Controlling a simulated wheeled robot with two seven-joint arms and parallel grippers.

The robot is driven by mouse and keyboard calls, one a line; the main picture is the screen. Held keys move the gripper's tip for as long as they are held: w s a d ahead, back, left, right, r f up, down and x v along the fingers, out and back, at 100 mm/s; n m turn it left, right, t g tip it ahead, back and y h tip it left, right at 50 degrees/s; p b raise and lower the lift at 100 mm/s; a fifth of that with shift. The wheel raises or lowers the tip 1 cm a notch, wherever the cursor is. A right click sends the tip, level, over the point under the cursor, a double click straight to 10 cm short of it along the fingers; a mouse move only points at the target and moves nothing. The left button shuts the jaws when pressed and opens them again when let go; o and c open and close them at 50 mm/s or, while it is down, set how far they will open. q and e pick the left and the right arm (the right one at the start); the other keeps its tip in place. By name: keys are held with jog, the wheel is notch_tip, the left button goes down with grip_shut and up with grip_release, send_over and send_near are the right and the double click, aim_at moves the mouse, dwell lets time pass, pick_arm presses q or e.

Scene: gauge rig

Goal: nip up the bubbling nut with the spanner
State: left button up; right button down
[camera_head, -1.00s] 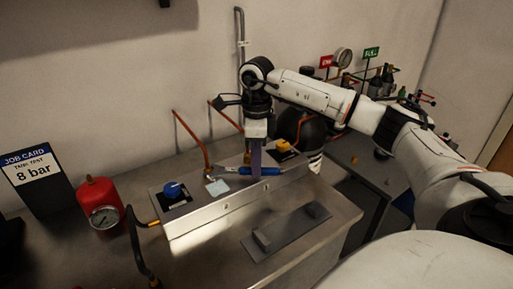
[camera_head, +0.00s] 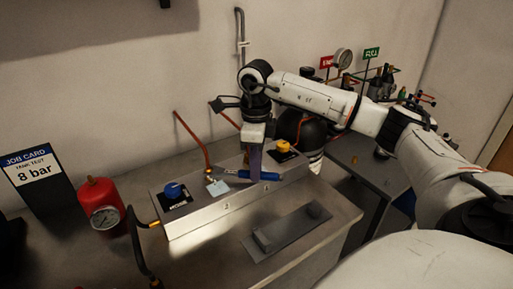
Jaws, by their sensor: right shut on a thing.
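My right gripper (camera_head: 255,170) comes down over the metal box and is shut on the blue-handled spanner (camera_head: 271,176). The handle sticks out to the right of the fingers. The spanner's head points left towards a small brass nut (camera_head: 211,178) at the foot of the left copper pipe. I cannot tell whether the jaw sits around the nut or only beside it. Bubbles are too small to make out. A pale square label (camera_head: 217,188) lies just in front of the nut. My left gripper is not in view.
The metal box (camera_head: 225,208) carries a blue knob (camera_head: 174,191) and a yellow knob (camera_head: 283,147). A red cylinder with a gauge (camera_head: 98,205) and a job card reading 8 bar (camera_head: 38,180) stand left. A grey tray (camera_head: 287,234) lies in front.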

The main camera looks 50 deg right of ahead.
jog(key=shift+s+a+m, duration=0.4)
jog(key=shift+a+m, duration=0.25)
jog(key=shift+m, duration=0.05)
jog(key=shift+s+a+m+p, duration=0.3)
jog(key=shift+s+a+m, duration=0.05)
jog(key=shift+a+m, duration=0.25)
dwell(0.4)
jog(key=shift+w+d+n, duration=0.5)
jog(key=shift+d+n, duration=0.4)
dwell(0.3)
jog(key=shift+s+d+b, duration=0.2)
jog(key=shift+s+d, duration=0.2)
jog(key=shift+s, duration=0.3)
jog(key=shift+s+d+b, duration=0.25)
jog(key=shift+s+d, duration=0.2)
jog(key=shift+s, duration=0.3)
jog(key=shift+s+d+b, duration=0.2)
jog(key=shift+s+d, duration=0.2)
jog(key=shift+s, duration=0.3)
jog(key=shift+r, duration=0.15)
jog(key=shift+r+p, duration=0.65)
jog(key=shift+r, duration=1.5)
